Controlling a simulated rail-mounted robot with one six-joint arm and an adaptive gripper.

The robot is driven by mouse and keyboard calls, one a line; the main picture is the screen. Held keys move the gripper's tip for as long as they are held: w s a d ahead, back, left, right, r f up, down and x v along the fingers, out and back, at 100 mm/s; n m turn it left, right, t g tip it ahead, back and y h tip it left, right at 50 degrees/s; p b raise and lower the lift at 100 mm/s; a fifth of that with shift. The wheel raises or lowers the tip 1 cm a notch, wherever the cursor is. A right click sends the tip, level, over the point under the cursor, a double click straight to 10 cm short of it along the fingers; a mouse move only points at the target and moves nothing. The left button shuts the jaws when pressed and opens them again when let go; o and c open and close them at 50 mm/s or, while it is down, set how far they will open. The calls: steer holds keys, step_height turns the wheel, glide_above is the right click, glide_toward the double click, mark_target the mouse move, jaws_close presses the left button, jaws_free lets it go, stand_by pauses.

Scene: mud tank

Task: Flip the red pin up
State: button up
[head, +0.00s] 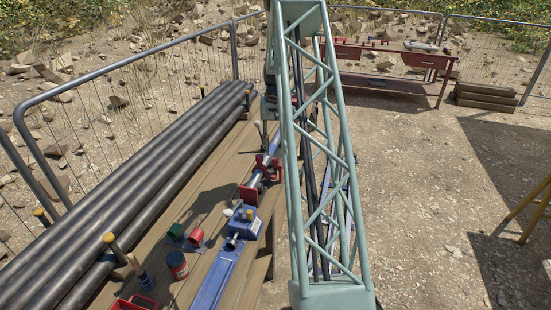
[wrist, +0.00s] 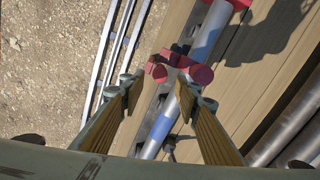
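A red pin-like part (wrist: 201,74) with round ends shows in the wrist view, lying across a grey and blue pipe or rod (wrist: 212,32). It joins a red bracket (wrist: 178,58); which piece is the pin proper I cannot tell. In the head view the red fitting (head: 268,168) sits on the wooden bench, partly beside the green lattice mast. My gripper (wrist: 160,92) is open, its two yellow-padded fingers spread on either side below the red part. Nothing shows between the pads except the bench gear beyond. In the head view my gripper is mostly hidden by the mast.
A green lattice mast (head: 335,230) fills the middle of the head view. Long dark pipes (head: 130,175) lie left of the bench planks (head: 195,208). A blue tool (head: 238,232), a red block (head: 249,195) and small cans (head: 177,264) stand nearby. Open gravel lies right.

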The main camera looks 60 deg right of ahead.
mark_target(276, 159)
steer(key=shift+f, duration=2.3)
